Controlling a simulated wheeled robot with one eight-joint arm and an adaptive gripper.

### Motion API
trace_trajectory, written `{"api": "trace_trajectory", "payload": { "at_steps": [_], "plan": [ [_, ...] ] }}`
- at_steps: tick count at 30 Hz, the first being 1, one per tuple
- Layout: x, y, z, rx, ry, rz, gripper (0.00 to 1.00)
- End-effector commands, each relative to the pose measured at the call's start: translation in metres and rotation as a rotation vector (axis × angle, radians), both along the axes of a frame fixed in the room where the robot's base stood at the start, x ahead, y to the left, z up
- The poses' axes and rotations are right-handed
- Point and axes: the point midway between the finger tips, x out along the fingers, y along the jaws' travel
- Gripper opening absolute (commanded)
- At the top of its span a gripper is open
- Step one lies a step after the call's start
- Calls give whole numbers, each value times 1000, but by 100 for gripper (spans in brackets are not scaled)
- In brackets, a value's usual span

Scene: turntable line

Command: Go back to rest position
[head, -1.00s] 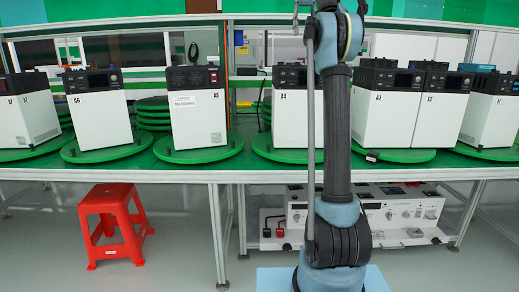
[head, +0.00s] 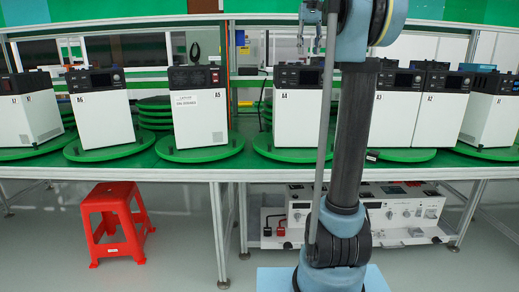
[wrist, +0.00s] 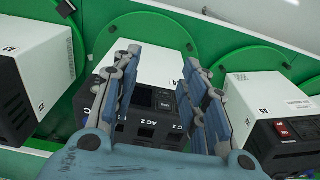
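My gripper (head: 312,28) is at the top of the head view, above the unit labelled A4 (head: 287,119). In the wrist view my gripper (wrist: 160,88) has its two blue-grey fingers spread apart with nothing held between them. Beyond and partly behind the fingers is a white and black unit (wrist: 153,62) with sockets on its dark panel. The fingers appear apart from it. My arm partly hides the unit A3 (head: 394,115) and the right side of A4.
White units with black tops stand on green turntables (head: 200,151) along the green bench, including A5 (head: 200,125), A6 (head: 103,118) and A2 (head: 437,118). A red stool (head: 117,222) stands on the floor at left. White equipment (head: 400,213) sits on the low shelf.

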Motion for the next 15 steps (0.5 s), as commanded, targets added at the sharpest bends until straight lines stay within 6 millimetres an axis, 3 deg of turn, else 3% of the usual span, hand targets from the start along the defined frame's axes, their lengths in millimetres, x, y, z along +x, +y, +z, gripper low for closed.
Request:
{"api": "trace_trajectory", "payload": {
  "at_steps": [8,15],
  "plan": [
    [-57,1,-70,0,-27,5,40],
    [-110,0,-143,-1,-51,8,40]
  ]
}}
